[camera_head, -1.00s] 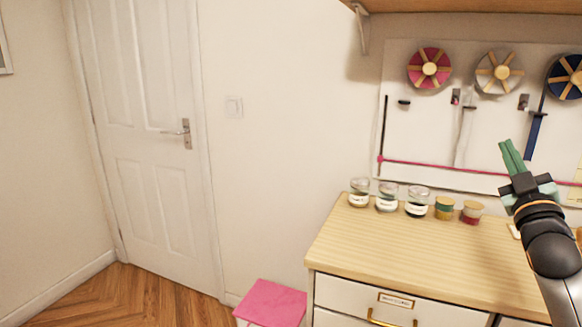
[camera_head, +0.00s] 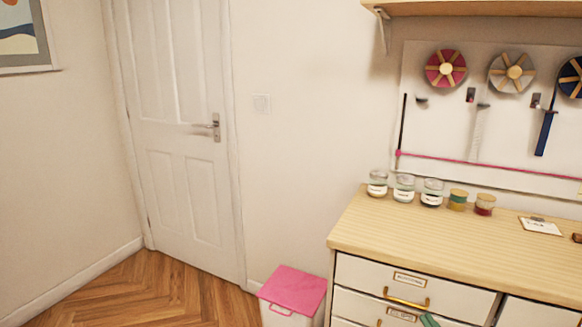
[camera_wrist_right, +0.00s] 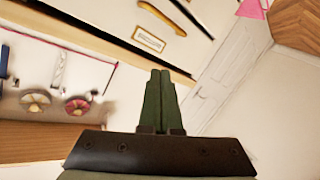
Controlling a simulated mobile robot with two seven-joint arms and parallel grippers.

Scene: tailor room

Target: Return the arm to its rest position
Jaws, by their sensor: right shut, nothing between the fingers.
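My right gripper shows in the right wrist view (camera_wrist_right: 160,100) with its two green fingers pressed together and nothing between them. In the head view only the green fingertips of the right gripper (camera_head: 429,320) show at the bottom edge, in front of the dresser drawers. The rest of my right arm is out of the head view. My left gripper is in neither view.
A wooden-topped dresser (camera_head: 400,240) with white drawers stands at the right, several jars (camera_head: 404,188) along its back. A pegboard (camera_head: 430,120) with ribbon spools hangs above. A pink-lidded bin (camera_head: 294,288) stands left of the dresser. Floor before the door (camera_head: 178,140) is clear.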

